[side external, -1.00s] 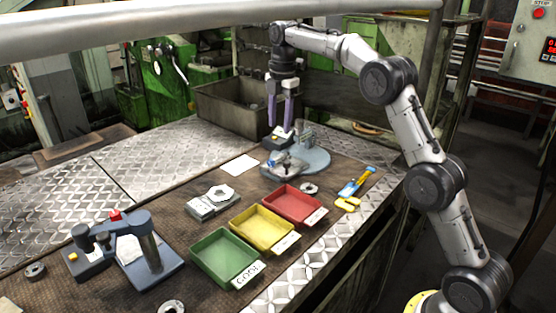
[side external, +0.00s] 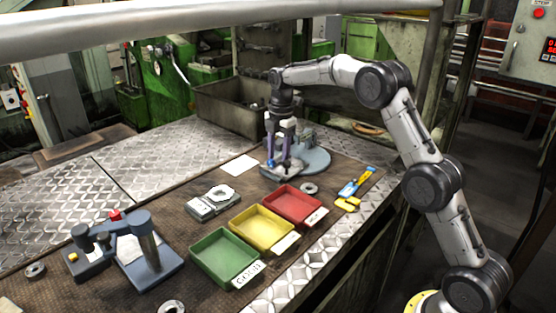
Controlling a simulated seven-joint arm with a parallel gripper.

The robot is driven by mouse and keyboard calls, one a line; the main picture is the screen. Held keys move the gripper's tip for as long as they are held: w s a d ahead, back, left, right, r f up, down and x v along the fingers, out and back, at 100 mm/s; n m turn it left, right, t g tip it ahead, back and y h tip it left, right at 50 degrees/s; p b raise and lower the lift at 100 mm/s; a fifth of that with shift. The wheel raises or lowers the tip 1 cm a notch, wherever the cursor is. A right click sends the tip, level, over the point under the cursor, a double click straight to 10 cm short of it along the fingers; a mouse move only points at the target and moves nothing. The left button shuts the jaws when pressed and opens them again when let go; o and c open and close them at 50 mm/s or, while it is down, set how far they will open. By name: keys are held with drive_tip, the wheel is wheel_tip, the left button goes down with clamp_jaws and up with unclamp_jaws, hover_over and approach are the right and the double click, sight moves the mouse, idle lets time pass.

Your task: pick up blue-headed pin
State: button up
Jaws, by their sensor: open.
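My gripper (side external: 279,162) is open, pointing down with its purple fingers low over the small grey fixture (side external: 283,174) at the back of the bench. A small blue spot (side external: 270,163) shows at the left fingertip; it may be the head of the blue-headed pin, but it is too small to be sure. The pin's shaft cannot be made out. The fingers hide part of the fixture, and I cannot tell whether they touch anything.
A round grey-blue plate (side external: 316,160) lies just right of the fixture. Red (side external: 318,208), yellow (side external: 232,226) and green (side external: 192,252) trays stand in front. A grey bin (side external: 215,105) stands behind. A blue-and-yellow caliper-like tool (side external: 357,184) lies at right.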

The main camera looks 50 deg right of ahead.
clamp_jaws()
drive_tip(key=shift+r, duration=0.15)
idle(0.4)
